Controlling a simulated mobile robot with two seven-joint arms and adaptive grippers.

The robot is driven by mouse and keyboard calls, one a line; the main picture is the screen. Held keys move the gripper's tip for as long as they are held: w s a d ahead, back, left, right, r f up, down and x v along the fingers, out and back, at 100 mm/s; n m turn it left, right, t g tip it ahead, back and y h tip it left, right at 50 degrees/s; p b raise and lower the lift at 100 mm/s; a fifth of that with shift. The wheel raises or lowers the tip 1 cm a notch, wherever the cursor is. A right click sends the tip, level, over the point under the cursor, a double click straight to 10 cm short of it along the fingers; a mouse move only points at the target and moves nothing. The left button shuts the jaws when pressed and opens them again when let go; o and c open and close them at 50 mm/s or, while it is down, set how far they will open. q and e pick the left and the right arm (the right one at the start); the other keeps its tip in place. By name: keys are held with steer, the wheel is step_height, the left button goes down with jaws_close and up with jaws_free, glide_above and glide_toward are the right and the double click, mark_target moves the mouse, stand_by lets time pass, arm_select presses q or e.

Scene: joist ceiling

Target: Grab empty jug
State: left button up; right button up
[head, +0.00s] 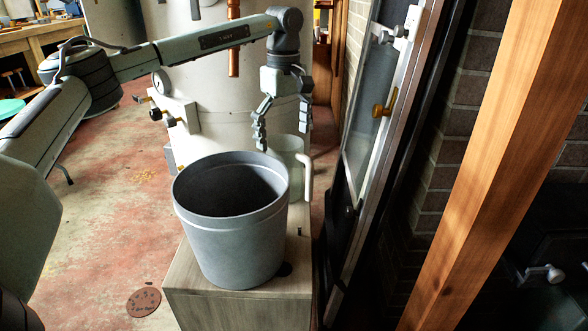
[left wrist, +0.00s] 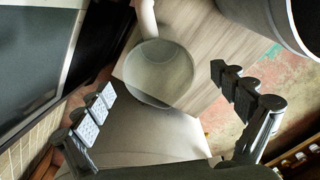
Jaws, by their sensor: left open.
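The jug (head: 289,152) is pale grey-green with a white handle (head: 308,178) on its right side. It stands upright behind a grey bucket on a wooden cabinet, and the bucket hides part of it. My left gripper (head: 284,136) points down just above the jug, fingers spread wide and empty. In the left wrist view the jug's round opening (left wrist: 160,72) lies between the open fingers (left wrist: 162,84), with the handle at the top; the jug looks empty. My right gripper is not in view.
The large grey bucket (head: 231,245) stands in front of the jug on the wooden cabinet (head: 240,300). A big pale tank (head: 205,90) with valves stands behind. A framed glass door (head: 372,110) with a brass handle is close on the right. A wooden post (head: 500,180) leans across the right side.

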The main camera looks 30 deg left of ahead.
mark_target(286, 159)
arm_select(q)
steer(key=f, duration=0.6)
steer(key=shift+d, duration=0.2)
steer(key=c, duration=1.3)
